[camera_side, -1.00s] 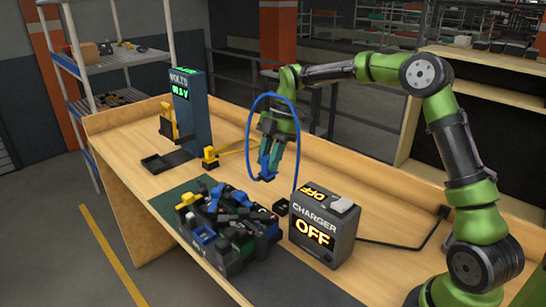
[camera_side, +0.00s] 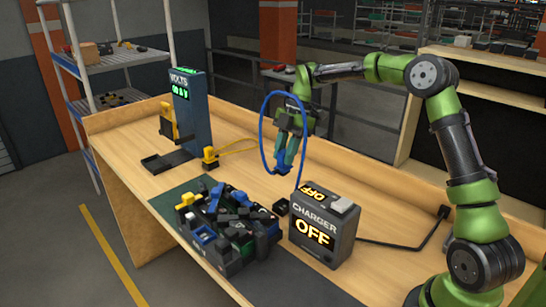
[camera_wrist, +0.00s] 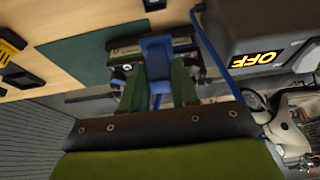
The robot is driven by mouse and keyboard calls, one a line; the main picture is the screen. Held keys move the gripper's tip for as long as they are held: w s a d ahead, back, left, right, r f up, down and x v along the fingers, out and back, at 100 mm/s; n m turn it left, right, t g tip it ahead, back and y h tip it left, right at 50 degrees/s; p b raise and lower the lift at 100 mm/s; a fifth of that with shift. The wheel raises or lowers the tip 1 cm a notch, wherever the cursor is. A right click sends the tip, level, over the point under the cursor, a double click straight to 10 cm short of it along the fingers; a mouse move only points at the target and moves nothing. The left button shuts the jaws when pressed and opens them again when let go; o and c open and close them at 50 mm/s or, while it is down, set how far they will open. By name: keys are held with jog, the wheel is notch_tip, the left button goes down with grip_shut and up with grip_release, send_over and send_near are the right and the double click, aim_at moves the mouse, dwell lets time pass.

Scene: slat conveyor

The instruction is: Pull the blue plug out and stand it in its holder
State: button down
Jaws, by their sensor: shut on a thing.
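My gripper (camera_side: 286,160) is shut on the blue plug (camera_side: 282,160) and holds it in the air above the table, left of the charger (camera_side: 322,228). A blue cable (camera_side: 264,130) loops up from the plug and comes down towards the charger. In the wrist view the blue plug (camera_wrist: 157,58) sits between my green fingers. A small black block (camera_side: 282,206) stands against the charger's left side; I cannot tell if it is the holder. The charger display reads OFF.
A volt meter post (camera_side: 193,105) with a yellow plug (camera_side: 168,122) and a black tray (camera_side: 167,161) stands at the back left. Another yellow plug (camera_side: 210,157) stands near it. A black cord crosses the right.

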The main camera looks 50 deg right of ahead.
jog(key=shift+f, duration=0.15)
jog(key=shift+f, duration=4.65)
jog(key=shift+f, duration=1.1)
jog(key=c, duration=0.8)
grip_release()
jog(key=v, duration=1.6)
jog(key=shift+d+r, duration=0.3)
jog(key=shift+r, duration=0.05)
